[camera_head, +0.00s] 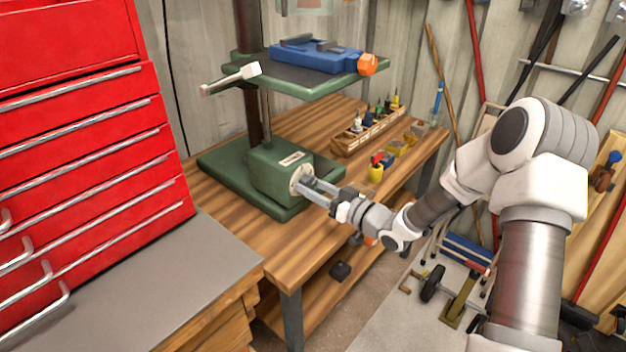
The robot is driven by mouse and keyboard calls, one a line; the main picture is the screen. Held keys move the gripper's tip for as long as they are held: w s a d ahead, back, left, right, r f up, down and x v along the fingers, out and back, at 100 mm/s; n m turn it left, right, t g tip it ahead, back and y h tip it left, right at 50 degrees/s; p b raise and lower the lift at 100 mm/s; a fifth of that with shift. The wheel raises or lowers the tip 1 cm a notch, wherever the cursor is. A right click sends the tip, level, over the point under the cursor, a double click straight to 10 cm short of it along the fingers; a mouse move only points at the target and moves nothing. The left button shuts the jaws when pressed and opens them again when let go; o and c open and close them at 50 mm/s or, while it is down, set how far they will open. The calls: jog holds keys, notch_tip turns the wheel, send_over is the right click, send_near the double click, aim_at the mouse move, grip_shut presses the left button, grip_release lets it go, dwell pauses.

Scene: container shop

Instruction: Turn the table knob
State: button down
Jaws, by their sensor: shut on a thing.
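A green drill press stands on a wooden workbench (225,231), with a dark green table (290,88) on its column. A white crank handle (232,79) sticks out from the left of this table. Below it, a green box-shaped housing (268,180) sits on the base and carries a round pale knob fitting (296,174) on its right face. My gripper (312,187) reaches in from the right, its fingers at this fitting and shut on the knob. The fingers hide part of the knob, so its exact turn cannot be told.
A blue vise (315,56) with an orange knob (367,65) lies on the press table. A wooden tray of small tools (368,130) and a yellow cup (375,172) stand behind my gripper. A red tool chest (85,130) stands at left.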

jog(key=m+p, duration=0.2)
jog(key=m, duration=0.2)
jog(key=shift+s+m+p, duration=0.1)
jog(key=shift+m+p, duration=0.3)
dwell(0.4)
jog(key=shift+c, duration=1.2)
grip_release()
jog(key=p+v, duration=0.1)
jog(key=v, duration=1.6)
jog(key=shift+s, duration=0.2)
jog(key=shift+d, duration=0.15)
